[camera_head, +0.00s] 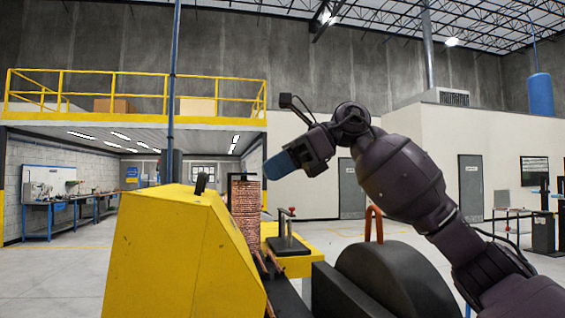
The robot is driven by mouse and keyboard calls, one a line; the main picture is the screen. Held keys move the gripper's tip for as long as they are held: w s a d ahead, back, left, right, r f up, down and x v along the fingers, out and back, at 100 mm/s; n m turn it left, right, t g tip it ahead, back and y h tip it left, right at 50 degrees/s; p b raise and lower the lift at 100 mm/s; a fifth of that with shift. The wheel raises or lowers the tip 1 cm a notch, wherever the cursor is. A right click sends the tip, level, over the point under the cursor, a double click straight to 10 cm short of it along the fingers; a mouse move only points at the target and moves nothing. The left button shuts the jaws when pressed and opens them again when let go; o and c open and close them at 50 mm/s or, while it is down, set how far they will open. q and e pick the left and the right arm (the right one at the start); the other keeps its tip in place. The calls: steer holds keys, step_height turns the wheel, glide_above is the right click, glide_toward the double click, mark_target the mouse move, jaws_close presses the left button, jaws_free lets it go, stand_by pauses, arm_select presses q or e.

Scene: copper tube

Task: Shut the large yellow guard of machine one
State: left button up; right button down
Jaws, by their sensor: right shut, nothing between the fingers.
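The large yellow guard (170,250) of the machine stands close in front at the lower left, a boxy cover with sloped faces. My right gripper (279,166) comes in from the right, with blue fingertips pointing left. It is shut and empty, above and to the right of the guard, apart from it in the picture. My left gripper is out of view.
A copper-coloured coil (246,208) stands just right of the guard, near a yellow bed with a black clamp-like part (287,240). A dark rounded machine part (385,275) with an orange-brown loop (373,223) is below my right arm. Open floor lies beyond.

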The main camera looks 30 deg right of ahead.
mark_target(213, 204)
steer(key=p+x, duration=0.1)
steer(key=x, duration=0.7)
steer(key=shift+w+a+f, duration=0.1)
steer(key=shift+a+f, duration=0.05)
steer(key=shift+w+a+f, duration=0.15)
steer(key=shift+a+f, duration=0.15)
steer(key=shift+a, duration=0.1)
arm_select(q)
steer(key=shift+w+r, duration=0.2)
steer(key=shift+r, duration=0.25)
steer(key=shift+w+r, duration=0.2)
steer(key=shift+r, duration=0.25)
arm_select(e)
steer(key=shift+a, duration=0.15)
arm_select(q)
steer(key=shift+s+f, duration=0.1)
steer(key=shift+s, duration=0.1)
